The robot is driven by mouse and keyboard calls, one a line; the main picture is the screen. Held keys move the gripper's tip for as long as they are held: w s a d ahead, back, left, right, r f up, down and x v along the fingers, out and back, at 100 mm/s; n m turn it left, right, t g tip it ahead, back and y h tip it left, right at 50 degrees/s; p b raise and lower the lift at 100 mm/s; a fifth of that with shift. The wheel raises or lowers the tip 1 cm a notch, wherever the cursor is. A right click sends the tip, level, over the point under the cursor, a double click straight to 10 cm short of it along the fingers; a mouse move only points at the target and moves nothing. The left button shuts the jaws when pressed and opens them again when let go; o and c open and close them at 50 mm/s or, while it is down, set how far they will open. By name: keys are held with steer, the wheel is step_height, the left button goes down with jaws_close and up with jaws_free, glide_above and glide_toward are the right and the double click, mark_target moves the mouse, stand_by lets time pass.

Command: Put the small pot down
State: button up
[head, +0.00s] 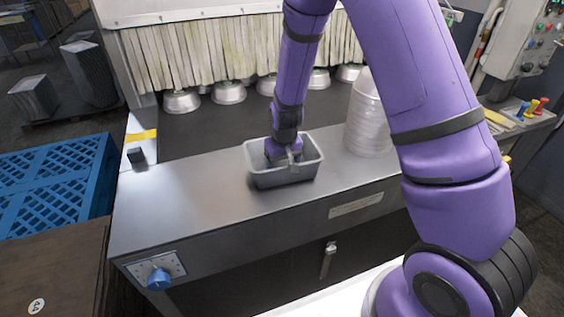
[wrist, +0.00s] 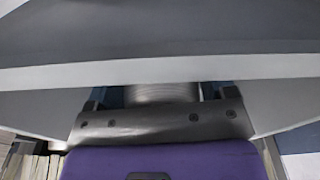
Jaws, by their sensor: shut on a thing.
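The small pot shows as a grey, rectangular, open-topped tin (head: 285,178) in the head view, upright over the steel counter (head: 185,205). My gripper (head: 291,160) reaches down into its opening and is shut on it. The exact grip point is hidden by my wrist. In the wrist view a broad grey surface with a pale rim (wrist: 160,70) fills the top, close to my gripper, and seems to be the tin. The tin's base is at or just above the counter; I cannot tell whether it touches.
A stack of pale round dishes (head: 368,118) stands right of the tin. Several upturned metal bowls (head: 229,92) sit on the dark belt by the strip curtain (head: 200,52). The counter left of the tin is clear.

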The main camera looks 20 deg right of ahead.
steer(key=o, duration=0.9)
steer(key=shift+c, duration=0.2)
steer(key=r, duration=0.4)
steer(key=s+r, duration=0.1)
steer(key=r, duration=0.7)
steer(key=shift+s+d+r, duration=0.1)
steer(key=shift+s+r, duration=0.2)
steer(key=s+d+r+t, duration=0.1)
steer(key=s+d+r, duration=0.1)
steer(key=s+r, duration=0.55)
steer(key=s+d+r+t, duration=0.15)
steer(key=s+r, duration=0.25)
steer(key=r, duration=0.6)
steer(key=s+d+r, duration=0.1)
steer(key=s+r, duration=0.2)
steer(key=s, duration=0.5)
steer(key=s+d+r+t, duration=0.1)
steer(key=s+d+r, duration=0.1)
steer(key=s, duration=0.6)
steer(key=shift+s+r+m, duration=0.25)
steer(key=shift+r+m, duration=0.15)
steer(key=shift+r, duration=0.2)
